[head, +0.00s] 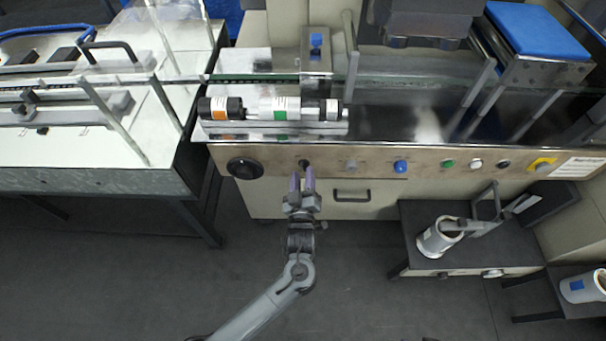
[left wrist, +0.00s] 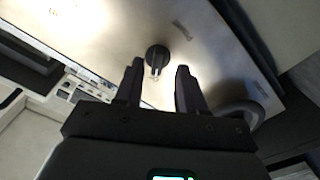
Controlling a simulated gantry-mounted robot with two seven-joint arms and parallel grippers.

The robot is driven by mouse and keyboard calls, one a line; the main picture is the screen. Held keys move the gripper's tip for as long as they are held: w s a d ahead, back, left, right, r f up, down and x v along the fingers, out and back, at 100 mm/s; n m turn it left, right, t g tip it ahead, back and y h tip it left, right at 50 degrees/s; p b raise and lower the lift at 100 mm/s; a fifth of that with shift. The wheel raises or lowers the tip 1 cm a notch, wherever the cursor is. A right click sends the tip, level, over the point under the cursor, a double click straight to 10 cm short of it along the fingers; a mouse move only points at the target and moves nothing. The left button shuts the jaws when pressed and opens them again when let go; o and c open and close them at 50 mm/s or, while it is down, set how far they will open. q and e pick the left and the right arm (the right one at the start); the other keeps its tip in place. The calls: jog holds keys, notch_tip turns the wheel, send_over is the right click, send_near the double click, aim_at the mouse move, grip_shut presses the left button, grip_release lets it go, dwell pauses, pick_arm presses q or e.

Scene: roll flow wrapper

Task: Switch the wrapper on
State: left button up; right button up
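The wrapper's steel front panel (head: 375,156) carries a row of controls. A small black rotary knob (head: 304,163) sits on its left part, right of a large black dial (head: 244,168). In the left wrist view the knob (left wrist: 157,56) has a pale pointer and lies in line with the gap between the fingers. My left gripper (head: 302,182) is open, its fingertips at or just short of the knob. I cannot tell whether they touch it. In the left wrist view the gripper (left wrist: 160,75) shows clear space on both sides of the knob. My right gripper is not in view.
Grey (head: 351,166), blue (head: 400,166), green (head: 447,163) and white (head: 475,163) buttons continue rightward along the panel. A drawer handle (head: 351,195) is below. Film rolls (head: 280,107) lie on the ledge above. A small black table (head: 420,212) stands at right.

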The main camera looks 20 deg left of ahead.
pick_arm(q)
jog(key=shift+w, duration=0.9)
jog(key=shift+a, duration=0.1)
jog(key=shift+c, duration=0.6)
grip_shut()
